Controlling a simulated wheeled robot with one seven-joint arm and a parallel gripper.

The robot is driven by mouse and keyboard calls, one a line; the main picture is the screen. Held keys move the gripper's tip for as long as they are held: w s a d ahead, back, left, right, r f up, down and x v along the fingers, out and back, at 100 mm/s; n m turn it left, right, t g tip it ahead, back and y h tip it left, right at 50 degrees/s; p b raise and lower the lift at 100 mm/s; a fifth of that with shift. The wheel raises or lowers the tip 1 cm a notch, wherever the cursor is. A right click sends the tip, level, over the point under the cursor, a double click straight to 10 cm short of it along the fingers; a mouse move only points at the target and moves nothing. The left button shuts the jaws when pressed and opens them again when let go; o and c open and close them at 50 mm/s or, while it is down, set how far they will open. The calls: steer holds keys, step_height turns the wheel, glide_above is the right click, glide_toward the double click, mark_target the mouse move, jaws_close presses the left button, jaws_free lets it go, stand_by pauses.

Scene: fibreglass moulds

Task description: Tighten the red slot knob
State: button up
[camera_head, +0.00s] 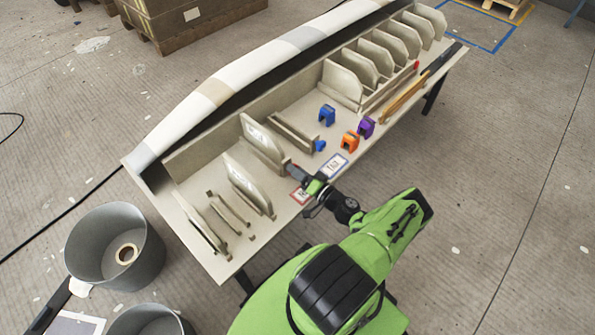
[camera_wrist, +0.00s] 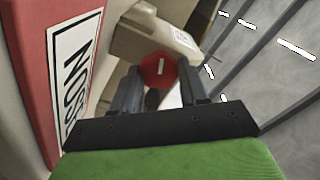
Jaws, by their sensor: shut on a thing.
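The red slot knob (camera_wrist: 158,70) is a round red disc with a short white slot mark. In the wrist view it sits between the two fingers of my gripper (camera_wrist: 160,82), at the end of a beige mould part (camera_wrist: 145,36). My gripper is shut on the knob. In the head view my gripper (camera_head: 290,169) is low at the table's front edge, by an upright beige panel (camera_head: 262,143), and hides the knob. A red-bordered label (camera_wrist: 66,80) with black letters fills the left of the wrist view; it also lies below the gripper in the head view (camera_head: 299,196).
A blue knob (camera_head: 319,146) ends the neighbouring rail, near a blue-bordered label (camera_head: 332,166). Blue (camera_head: 327,114), orange (camera_head: 350,141) and purple (camera_head: 366,127) blocks stand to the right. More upright panels (camera_head: 243,183) stand to the left. Grey bins (camera_head: 87,245) are on the floor.

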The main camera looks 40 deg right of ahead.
steer(key=o, duration=1.1)
steer(key=shift+c, duration=0.2)
steer(key=shift+s, duration=0.15)
steer(key=s+p, duration=0.2)
steer(key=s, duration=1.3)
steer(key=shift+s+d, duration=0.2)
steer(key=shift+s, duration=0.1)
